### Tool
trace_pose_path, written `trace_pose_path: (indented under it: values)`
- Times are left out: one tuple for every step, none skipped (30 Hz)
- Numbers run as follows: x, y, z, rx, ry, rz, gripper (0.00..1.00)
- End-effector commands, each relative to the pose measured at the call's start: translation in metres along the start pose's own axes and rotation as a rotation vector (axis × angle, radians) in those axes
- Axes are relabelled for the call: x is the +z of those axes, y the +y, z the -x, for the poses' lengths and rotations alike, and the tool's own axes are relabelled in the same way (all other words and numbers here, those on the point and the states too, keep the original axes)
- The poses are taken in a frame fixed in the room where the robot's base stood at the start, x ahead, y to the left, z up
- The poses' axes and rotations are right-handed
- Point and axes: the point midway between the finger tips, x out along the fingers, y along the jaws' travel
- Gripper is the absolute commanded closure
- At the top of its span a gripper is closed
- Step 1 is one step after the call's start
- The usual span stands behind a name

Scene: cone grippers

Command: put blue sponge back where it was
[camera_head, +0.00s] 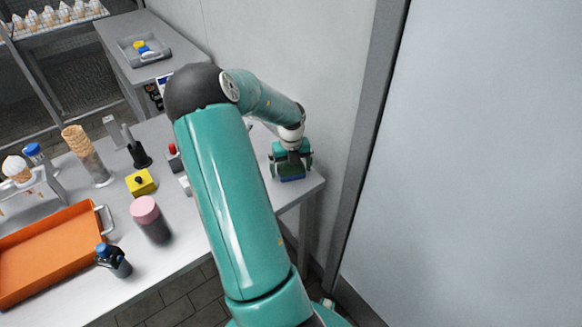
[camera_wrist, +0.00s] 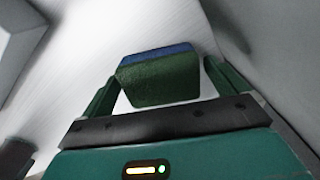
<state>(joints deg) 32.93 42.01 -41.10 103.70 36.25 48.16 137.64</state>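The blue sponge (camera_wrist: 160,80) shows in the wrist view as a block with a dark green face and a blue strip along its far edge. It lies between the two fingers of my gripper (camera_wrist: 162,88), close to both. I cannot tell whether the fingers press on it. In the head view my gripper (camera_head: 291,163) points down over the far right corner of the grey table (camera_head: 306,187), with the blue side of the sponge (camera_head: 292,178) low between its fingers. Whether the sponge touches the table is unclear.
A wall (camera_head: 340,60) stands close beside the gripper. A pink-capped cup (camera_head: 151,218), a yellow box with a black knob (camera_head: 140,183), an orange tray (camera_head: 45,255) and stacked cones (camera_head: 82,150) stand left of my arm. A grey tray (camera_head: 128,52) lies on the back counter.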

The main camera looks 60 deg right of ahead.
Motion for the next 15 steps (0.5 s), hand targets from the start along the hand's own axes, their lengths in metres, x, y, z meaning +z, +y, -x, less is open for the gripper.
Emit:
trace_pose_path:
  values:
    - [0.0,0.0,0.0,0.0,0.0,0.0,0.02]
    - [0.0,0.0,0.0,0.0,0.0,0.0,0.02]
    - [0.0,0.0,0.0,0.0,0.0,0.0,0.02]
    - [0.0,0.0,0.0,0.0,0.0,0.0,0.02]
    - [0.0,0.0,0.001,0.0,0.0,0.0,0.02]
    - [0.0,0.0,0.003,0.0,-0.001,0.0,0.02]
    - [0.0,0.0,0.004,0.0,-0.001,0.001,0.02]
    - [0.0,0.0,0.007,0.0,-0.001,0.001,0.02]
    - [0.001,0.001,0.011,0.001,-0.001,0.001,0.02]
    - [0.001,0.001,0.015,0.001,-0.002,0.002,0.02]
    - [0.001,0.001,0.021,0.0,-0.004,0.001,0.02]
    - [0.001,0.001,0.028,0.0,-0.004,0.001,0.02]
    - [0.001,0.001,0.034,0.0,-0.003,0.002,0.02]
    - [0.001,0.001,0.04,0.0,-0.004,0.002,0.02]
    - [0.002,0.001,0.05,0.0,-0.005,0.002,0.02]
